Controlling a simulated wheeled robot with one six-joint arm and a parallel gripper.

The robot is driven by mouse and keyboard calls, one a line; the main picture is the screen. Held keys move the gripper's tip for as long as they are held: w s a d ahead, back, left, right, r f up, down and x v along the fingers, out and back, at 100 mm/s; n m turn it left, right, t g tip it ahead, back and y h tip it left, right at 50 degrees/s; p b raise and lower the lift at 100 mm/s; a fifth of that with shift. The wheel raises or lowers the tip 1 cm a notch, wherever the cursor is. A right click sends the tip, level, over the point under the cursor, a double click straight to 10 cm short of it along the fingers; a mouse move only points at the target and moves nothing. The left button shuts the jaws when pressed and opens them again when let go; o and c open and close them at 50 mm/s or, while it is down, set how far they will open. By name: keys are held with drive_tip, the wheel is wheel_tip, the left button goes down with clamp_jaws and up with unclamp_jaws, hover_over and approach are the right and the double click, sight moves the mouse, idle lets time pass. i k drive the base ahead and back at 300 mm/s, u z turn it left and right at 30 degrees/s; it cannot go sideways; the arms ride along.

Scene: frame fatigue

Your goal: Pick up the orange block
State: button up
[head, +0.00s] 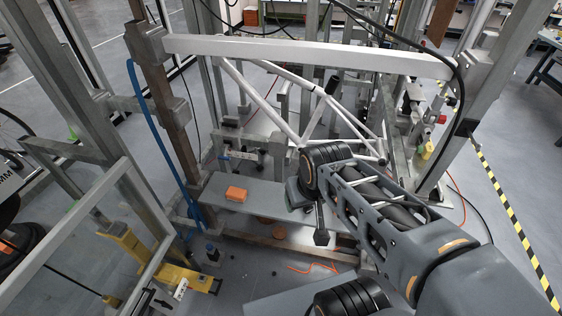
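The orange block (236,194) lies on a flat grey plate (262,200) inside the metal test frame, towards the plate's left side. My gripper (321,237) shows at the end of my grey arm, to the right of the block and apart from it. It appears small and dark, partly hidden by my wrist, so I cannot tell whether its fingers are open or shut. Nothing blocks the view of the orange block.
Metal posts (165,100) and a white crossbar (305,54) surround the plate. A white bicycle-like frame (262,105) stands behind it. A yellow clamp (135,245) is at lower left. An orange round piece (278,230) lies near the plate's front edge.

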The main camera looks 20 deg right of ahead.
sight(233, 194)
drive_tip(key=k, duration=1)
drive_tip(key=u, duration=1.35)
drive_tip(key=i, duration=1.4)
drive_tip(key=z, duration=1.05)
drive_tip(key=i, duration=0.3)
drive_tip(key=z, duration=0.3)
